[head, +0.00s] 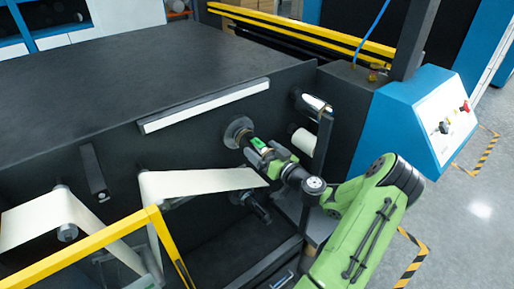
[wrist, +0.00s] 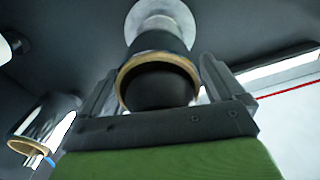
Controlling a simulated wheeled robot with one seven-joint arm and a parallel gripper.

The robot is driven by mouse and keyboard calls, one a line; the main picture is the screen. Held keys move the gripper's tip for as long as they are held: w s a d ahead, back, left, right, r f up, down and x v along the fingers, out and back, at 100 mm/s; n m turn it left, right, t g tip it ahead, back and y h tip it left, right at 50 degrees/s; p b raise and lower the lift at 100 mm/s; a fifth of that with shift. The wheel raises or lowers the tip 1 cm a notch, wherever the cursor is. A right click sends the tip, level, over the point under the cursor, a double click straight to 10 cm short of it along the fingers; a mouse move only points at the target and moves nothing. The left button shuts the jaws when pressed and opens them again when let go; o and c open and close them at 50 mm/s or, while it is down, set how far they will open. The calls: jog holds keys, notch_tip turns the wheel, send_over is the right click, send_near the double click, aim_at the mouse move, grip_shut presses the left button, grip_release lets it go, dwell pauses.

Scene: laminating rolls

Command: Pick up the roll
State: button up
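In the wrist view a short dark roll (wrist: 158,48) with a tan cardboard core rim faces me. It sits on a spindle with a pale round flange (wrist: 160,16) behind it. In the head view the roll (head: 244,139) shows at the dark machine's side wall, partly hidden by my gripper. My gripper (head: 258,148) reaches it from the right. In the wrist view my gripper's two fingers (wrist: 158,76) stand on either side of the roll, close to its sides. Whether they press on it or leave a small gap cannot be told.
Two other rolls, one shiny (head: 313,103) and one white (head: 303,140), sit right of my gripper. A cream web (head: 200,183) runs below left. A yellow rail (head: 85,245) crosses the front left. A blue control box (head: 385,110) stands at right, beside open floor (head: 470,225).

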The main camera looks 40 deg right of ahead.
jog(key=c, duration=0.9)
jog(key=shift+c, duration=0.4)
jog(key=shift+b, duration=0.4)
